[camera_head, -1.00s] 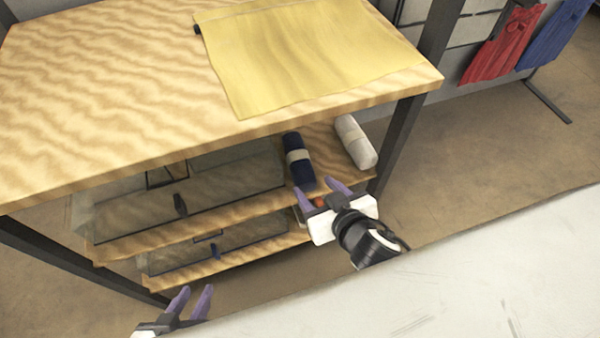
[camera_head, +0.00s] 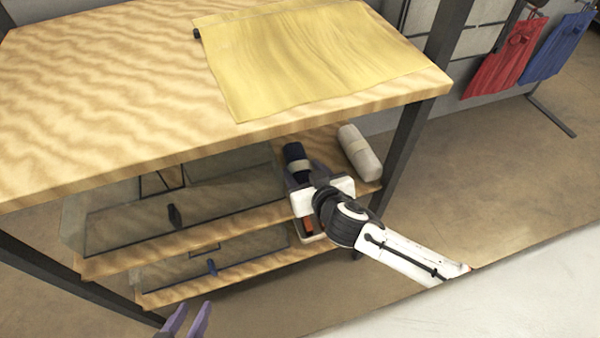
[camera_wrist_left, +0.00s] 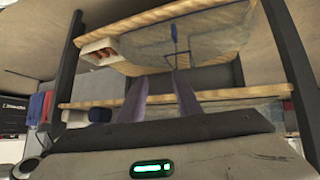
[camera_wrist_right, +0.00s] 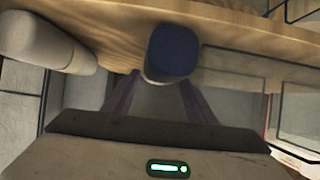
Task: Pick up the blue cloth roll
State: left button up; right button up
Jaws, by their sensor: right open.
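The blue cloth roll (camera_head: 295,156) lies on the upper shelf under the table top, with a pale band around it. My right gripper (camera_head: 303,172) is open at its near end, and in the head view it hides part of the roll. In the right wrist view the roll's blue end (camera_wrist_right: 172,52) shows ahead, between and just beyond the purple fingers (camera_wrist_right: 158,100). I cannot tell whether they touch it. My left gripper (camera_head: 187,322) is low at the bottom edge, empty, with its fingers apart; they also show in the left wrist view (camera_wrist_left: 160,98).
A white cloth roll (camera_head: 360,152) lies on the same shelf, right of the blue one. Clear bins (camera_head: 175,215) fill the shelf to the left. The wooden table top (camera_head: 120,90), with yellow cloth (camera_head: 310,60), overhangs the shelf. A dark leg (camera_head: 402,150) stands right.

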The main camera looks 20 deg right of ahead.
jog(key=shift+c, duration=0.4)
jog(key=c, duration=0.7)
